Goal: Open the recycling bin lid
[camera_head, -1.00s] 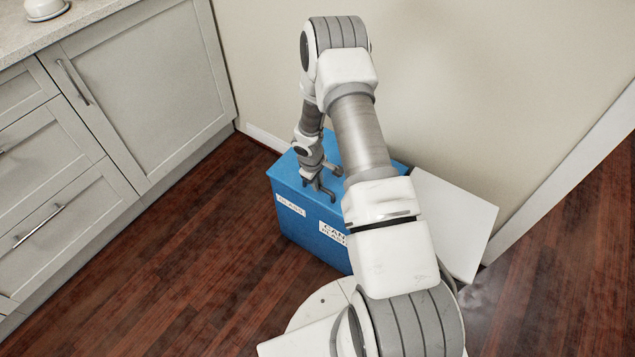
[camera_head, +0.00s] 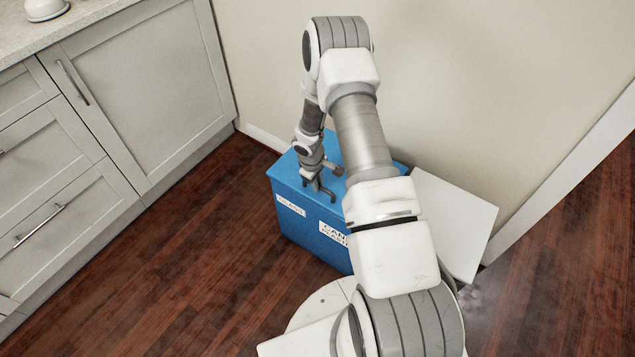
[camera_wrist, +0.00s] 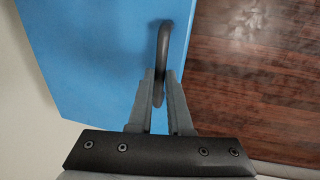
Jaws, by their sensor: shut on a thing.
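The blue recycling bin (camera_head: 303,219) stands on the floor against the wall, with white labels on its front. Its blue lid (camera_head: 284,170) lies flat on top and looks closed. My gripper (camera_head: 319,187) is over the lid, near the bin's front edge. In the wrist view my gripper (camera_wrist: 160,88) is shut on a dark curved handle (camera_wrist: 163,45) at the edge of the blue lid (camera_wrist: 90,60). My arm hides the right part of the bin in the head view.
Light grey cabinets (camera_head: 130,90) with bar handles stand to the left. A white panel (camera_head: 460,220) is right of the bin. A beige wall (camera_head: 480,80) rises behind. Dark wood floor (camera_head: 190,250) is clear in front and to the left.

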